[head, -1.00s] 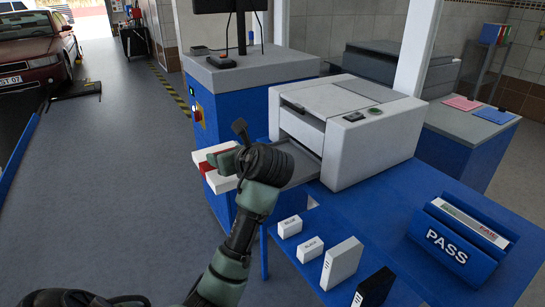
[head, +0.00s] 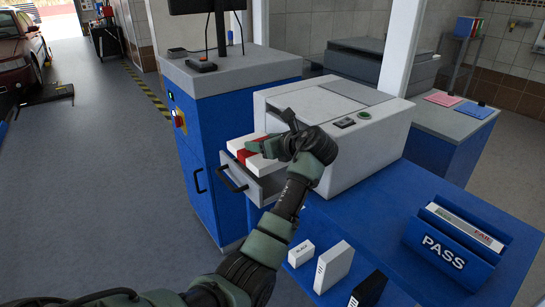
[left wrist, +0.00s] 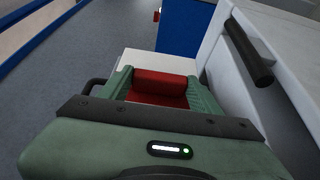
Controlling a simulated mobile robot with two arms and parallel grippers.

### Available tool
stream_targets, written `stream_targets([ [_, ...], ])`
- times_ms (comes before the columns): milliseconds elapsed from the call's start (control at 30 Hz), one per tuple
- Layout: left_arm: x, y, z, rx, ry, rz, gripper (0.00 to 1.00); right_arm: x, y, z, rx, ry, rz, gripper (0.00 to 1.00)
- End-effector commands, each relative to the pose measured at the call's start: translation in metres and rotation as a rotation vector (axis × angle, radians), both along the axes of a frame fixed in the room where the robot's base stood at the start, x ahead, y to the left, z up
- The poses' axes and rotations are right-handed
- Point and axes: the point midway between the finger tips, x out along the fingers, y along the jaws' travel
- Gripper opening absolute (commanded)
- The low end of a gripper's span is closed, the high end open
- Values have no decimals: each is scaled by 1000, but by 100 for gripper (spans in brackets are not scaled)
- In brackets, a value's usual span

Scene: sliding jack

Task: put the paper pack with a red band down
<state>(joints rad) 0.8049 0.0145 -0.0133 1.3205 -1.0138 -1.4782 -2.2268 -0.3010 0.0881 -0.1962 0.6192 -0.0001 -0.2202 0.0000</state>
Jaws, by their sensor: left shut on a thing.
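The white paper pack with a red band (head: 241,156) is held by my left gripper (head: 262,147). It is at the open grey drawer (head: 268,188) on the front of the white printer (head: 335,108). The head view does not clearly show whether it touches the drawer's bottom. In the left wrist view my gripper's green fingers (left wrist: 165,86) stand on both sides of the red band (left wrist: 165,79), and a white end of the pack shows beyond them. My right gripper is out of view.
The drawer's dark handle (head: 232,178) sticks out toward the blue cabinet (head: 205,205). The blue table (head: 345,218) carries a PASS holder (head: 447,247), a small white box (head: 301,253), a larger white box (head: 333,266) and a black box (head: 369,289). The table between printer and boxes is clear.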

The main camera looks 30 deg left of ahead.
Motion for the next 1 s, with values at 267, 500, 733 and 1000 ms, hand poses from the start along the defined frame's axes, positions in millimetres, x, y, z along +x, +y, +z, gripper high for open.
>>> stream_targets([
  [267, 28, -12, -15, 1, 0, 0, 4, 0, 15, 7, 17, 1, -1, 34],
  [500, 27, -11, -42, 0, 3, 0, 4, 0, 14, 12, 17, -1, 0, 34],
  [733, 30, -13, -67, 2, -1, -1, 4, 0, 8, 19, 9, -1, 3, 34],
  [1000, 31, -13, -69, 1, -2, -1, 4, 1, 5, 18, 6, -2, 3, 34],
])
